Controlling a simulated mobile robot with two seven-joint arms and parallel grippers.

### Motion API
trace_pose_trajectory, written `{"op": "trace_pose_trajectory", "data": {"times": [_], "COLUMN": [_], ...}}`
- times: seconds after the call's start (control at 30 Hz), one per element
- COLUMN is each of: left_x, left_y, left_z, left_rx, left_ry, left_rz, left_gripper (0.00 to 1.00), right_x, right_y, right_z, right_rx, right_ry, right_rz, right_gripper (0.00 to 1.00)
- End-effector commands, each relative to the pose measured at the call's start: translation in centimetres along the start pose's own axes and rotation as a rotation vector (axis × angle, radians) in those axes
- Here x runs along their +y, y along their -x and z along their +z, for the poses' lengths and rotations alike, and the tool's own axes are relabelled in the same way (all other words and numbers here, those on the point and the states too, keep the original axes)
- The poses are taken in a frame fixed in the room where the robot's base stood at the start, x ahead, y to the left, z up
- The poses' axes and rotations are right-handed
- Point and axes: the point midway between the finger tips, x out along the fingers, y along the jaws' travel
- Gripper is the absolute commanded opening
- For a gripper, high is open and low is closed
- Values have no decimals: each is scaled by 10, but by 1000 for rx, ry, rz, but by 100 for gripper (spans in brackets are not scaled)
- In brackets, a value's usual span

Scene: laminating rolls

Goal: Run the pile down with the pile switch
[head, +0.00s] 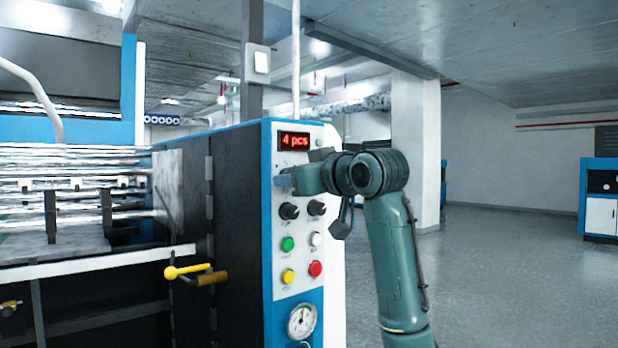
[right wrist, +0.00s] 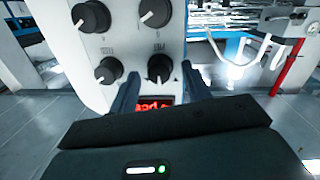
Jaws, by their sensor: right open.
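The control panel (head: 300,255) has a red display (head: 293,141) reading "4 pcs". Black knobs with white pointers sit below it, one lower knob (head: 289,211) at left and one (head: 316,207) at right. My right gripper (head: 286,181) is at the upper knob row and hides it in the head view. In the right wrist view, seen upside down, its open fingers stand on either side of one black knob (right wrist: 160,68); contact cannot be told. Another upper knob (right wrist: 107,70) is beside it. The knob labels are unreadable, so I cannot tell which is the pile switch. My left gripper is not in view.
Green (head: 287,244), white (head: 316,239), yellow (head: 288,276) and red (head: 315,269) buttons and a gauge (head: 301,321) lie lower on the panel. A yellow-handled lever (head: 188,271) sticks out at left. The floor (head: 500,260) at right is clear.

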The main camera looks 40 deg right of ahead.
Motion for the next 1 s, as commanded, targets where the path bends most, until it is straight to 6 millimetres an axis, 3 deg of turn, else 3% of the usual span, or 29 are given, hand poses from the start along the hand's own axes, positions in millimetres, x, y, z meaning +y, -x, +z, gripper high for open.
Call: {"op": "trace_pose_trajectory", "data": {"times": [0.17, 0.4, 0.6, 0.8, 1.0], "left_x": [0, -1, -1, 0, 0], "left_y": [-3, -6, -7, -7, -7], "left_z": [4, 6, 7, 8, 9], "left_rx": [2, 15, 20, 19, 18], "left_ry": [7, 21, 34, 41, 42], "left_rz": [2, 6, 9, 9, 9], "left_gripper": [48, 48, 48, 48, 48], "right_x": [1, 0, 0, 0, 0], "right_y": [24, 79, 114, 128, 130], "right_z": [1, 1, 0, 0, 0], "right_rx": [5, 6, 4, 1, 0], "right_ry": [2, 3, 1, 1, 0], "right_rz": [4, 4, 2, 1, 0], "right_gripper": [48, 48, 48, 48, 48]}}
